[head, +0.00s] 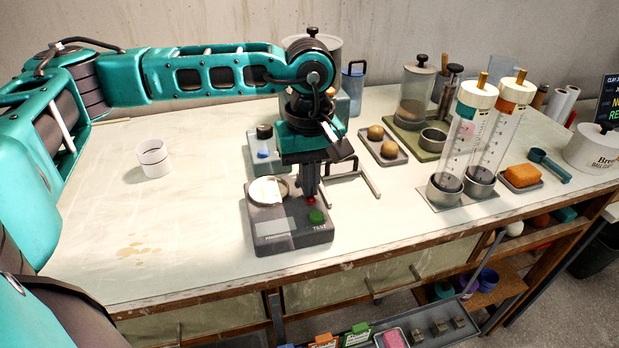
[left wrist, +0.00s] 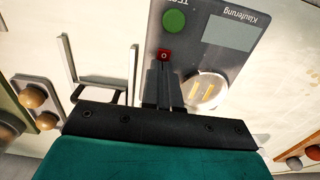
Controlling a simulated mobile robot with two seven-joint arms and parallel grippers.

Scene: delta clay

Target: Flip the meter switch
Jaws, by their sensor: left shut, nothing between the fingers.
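The meter (head: 287,238) is a dark grey box near the front of the table, with a pale label, a round pan and a green TEST button (head: 316,216). A small red switch (head: 311,200) marked "O" sits behind the button. In the left wrist view the red switch (left wrist: 164,55) lies right at my fingertips. My left gripper (head: 309,192) points down over the meter, shut with nothing held; its fingers also show in the left wrist view (left wrist: 164,72). Whether the tips touch the switch I cannot tell. My right gripper is out of view.
A metal bracket (head: 370,182) lies just right of the meter. A grey tray with a blue knob (head: 262,154) stands behind it. A white cup (head: 152,160) is at the left. Two tall clear cylinders (head: 458,150) stand to the right. The front left of the table is clear.

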